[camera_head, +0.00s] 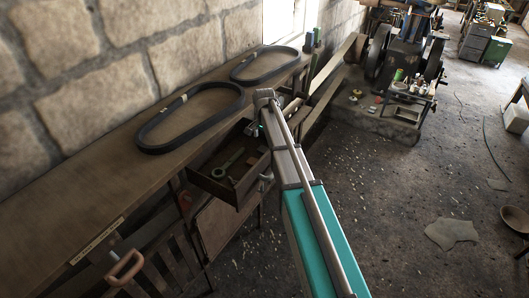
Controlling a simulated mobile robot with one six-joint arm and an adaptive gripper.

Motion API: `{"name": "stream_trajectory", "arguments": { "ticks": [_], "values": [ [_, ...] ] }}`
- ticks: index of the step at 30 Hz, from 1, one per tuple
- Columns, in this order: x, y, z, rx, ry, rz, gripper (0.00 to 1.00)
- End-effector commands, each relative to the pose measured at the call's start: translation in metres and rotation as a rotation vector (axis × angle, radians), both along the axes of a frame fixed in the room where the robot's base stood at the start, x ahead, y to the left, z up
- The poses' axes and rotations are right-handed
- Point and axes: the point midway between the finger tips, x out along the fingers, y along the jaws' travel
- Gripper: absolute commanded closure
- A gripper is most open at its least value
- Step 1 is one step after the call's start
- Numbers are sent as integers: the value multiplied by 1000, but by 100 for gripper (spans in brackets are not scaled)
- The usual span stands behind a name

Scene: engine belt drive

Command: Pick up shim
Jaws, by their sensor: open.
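I cannot pick out a shim for certain. An open wooden drawer (215,184) sticks out below the bench top. In it lies a grey-green tool-like piece with a round end (221,171), and small items too dim to name. My arm reaches from the lower right to the drawer's right side. My gripper (252,130) shows only as a small part at the drawer's back right edge, largely hidden by my arm. It is open, and I see nothing held in it.
Two dark belt loops lie on the wooden bench (85,175): a near belt (161,149) and a far belt (235,79). A stone wall runs behind. An engine (405,55) stands at the back right. The floor on the right is mostly clear, with a flat scrap (451,233).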

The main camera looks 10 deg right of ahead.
Motion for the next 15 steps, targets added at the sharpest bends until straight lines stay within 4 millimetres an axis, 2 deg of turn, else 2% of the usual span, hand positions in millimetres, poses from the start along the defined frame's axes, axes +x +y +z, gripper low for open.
{"name": "stream_trajectory", "arguments": {
  "ticks": [8,15],
  "values": [
    [0,0,-9,0,0,0,0],
    [0,-1,-27,0,0,0,0]
  ]
}}
